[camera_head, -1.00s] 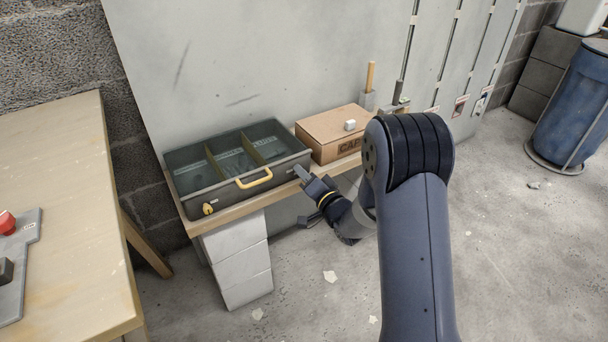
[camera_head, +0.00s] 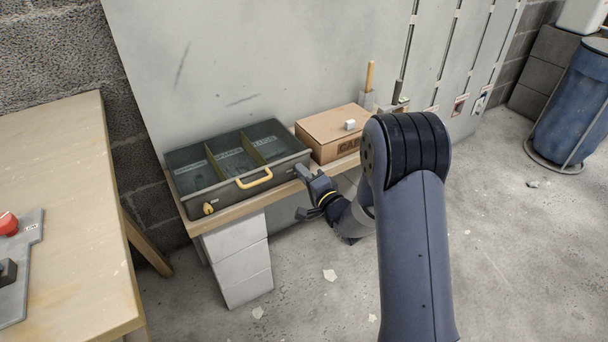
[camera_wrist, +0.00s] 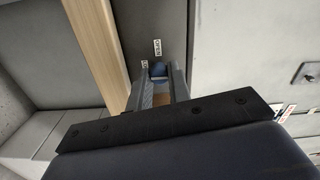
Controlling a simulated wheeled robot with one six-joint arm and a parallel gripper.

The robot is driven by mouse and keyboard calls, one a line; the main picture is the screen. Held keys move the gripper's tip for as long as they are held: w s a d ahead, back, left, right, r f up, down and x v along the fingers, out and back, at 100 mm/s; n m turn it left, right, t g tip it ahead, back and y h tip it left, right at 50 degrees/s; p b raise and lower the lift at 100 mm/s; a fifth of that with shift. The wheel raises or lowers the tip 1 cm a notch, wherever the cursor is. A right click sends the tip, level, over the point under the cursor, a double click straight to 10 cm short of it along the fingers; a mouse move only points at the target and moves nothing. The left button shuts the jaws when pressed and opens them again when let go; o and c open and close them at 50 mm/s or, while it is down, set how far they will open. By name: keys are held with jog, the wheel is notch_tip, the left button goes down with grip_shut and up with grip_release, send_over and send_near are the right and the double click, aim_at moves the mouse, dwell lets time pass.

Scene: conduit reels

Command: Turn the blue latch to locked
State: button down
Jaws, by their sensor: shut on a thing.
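A dark case (camera_head: 225,196) with a clear lid stands on a low wooden shelf. The blue latch (camera_wrist: 158,69) shows in the wrist view as a small blue piece on the case's dark front, between my fingertips. My gripper (camera_wrist: 159,78) is shut on it; the fingers cover much of the latch, so its exact angle is hard to tell. One small white label (camera_wrist: 157,47) sits above the latch and another (camera_wrist: 144,65) to its left. In the head view my gripper (camera_head: 303,190) is at the case's front right corner and the latch is hidden.
The case also has a yellow handle (camera_head: 255,181) and a yellow latch (camera_head: 208,208) at its front left. A cardboard box (camera_head: 330,132) stands right of the case. A wooden table (camera_head: 75,200) is at the left.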

jog(key=c, duration=1.3)
grip_release()
jog(key=p+v, duration=0.2)
jog(key=v, duration=0.8)
jog(key=shift+s+d, duration=0.25)
jog(key=shift+s, duration=0.05)
jog(key=b+x, duration=0.2)
jog(key=x, duration=0.9)
